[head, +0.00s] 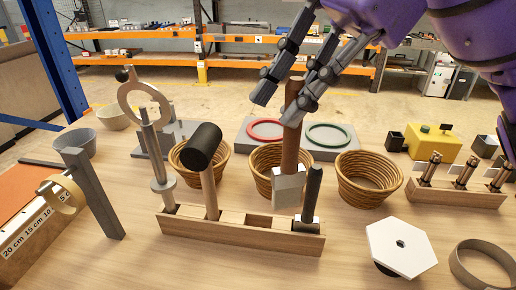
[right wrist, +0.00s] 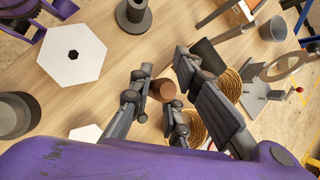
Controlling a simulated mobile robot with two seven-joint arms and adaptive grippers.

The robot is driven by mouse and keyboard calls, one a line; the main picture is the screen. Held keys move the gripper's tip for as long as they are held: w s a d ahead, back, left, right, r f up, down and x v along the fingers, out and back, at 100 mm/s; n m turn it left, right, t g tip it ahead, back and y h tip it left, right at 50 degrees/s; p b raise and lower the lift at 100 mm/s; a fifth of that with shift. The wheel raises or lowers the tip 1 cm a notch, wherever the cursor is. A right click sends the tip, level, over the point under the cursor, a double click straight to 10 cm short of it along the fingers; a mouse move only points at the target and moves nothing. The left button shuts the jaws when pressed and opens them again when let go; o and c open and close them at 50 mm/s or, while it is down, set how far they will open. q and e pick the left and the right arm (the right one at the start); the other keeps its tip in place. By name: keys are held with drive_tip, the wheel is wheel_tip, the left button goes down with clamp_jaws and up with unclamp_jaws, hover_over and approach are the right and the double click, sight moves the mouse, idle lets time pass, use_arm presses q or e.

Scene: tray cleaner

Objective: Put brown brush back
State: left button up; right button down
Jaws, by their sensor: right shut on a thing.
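The brown brush (head: 290,150) is upright, with a brown round handle and a pale block-shaped head. My right gripper (head: 289,97) is shut on the upper part of its handle. The handle's round end shows between the fingers in the right wrist view (right wrist: 163,89). A wooden rack (head: 178,229) stands below, with an empty slot (head: 262,220) between a black-headed mallet (head: 205,150) and a black-handled brush (head: 311,200). The brown brush's head is near this slot, at its right in the picture; I cannot tell whether it touches the rack. My left gripper is not in view.
Several wicker baskets (head: 370,178) stand behind the rack. A white hexagonal plate (head: 400,247) lies at the front right, also seen in the right wrist view (right wrist: 60,62). A metal post (head: 92,195) with a ring stands left. Another rack (head: 455,194) is right.

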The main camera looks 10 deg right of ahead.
drive_tip(key=w+a+f, duration=0.2)
drive_tip(key=w+f, duration=0.4)
drive_tip(key=f, duration=0.4)
drive_tip(key=shift+w+a, duration=0.25)
drive_tip(key=shift+a, duration=0.1)
drive_tip(key=shift+f, duration=0.4)
drive_tip(key=c, duration=2.1)
unclamp_jaws()
drive_tip(key=shift+f, duration=0.1)
drive_tip(key=o, duration=0.4)
drive_tip(key=shift+o, duration=0.2)
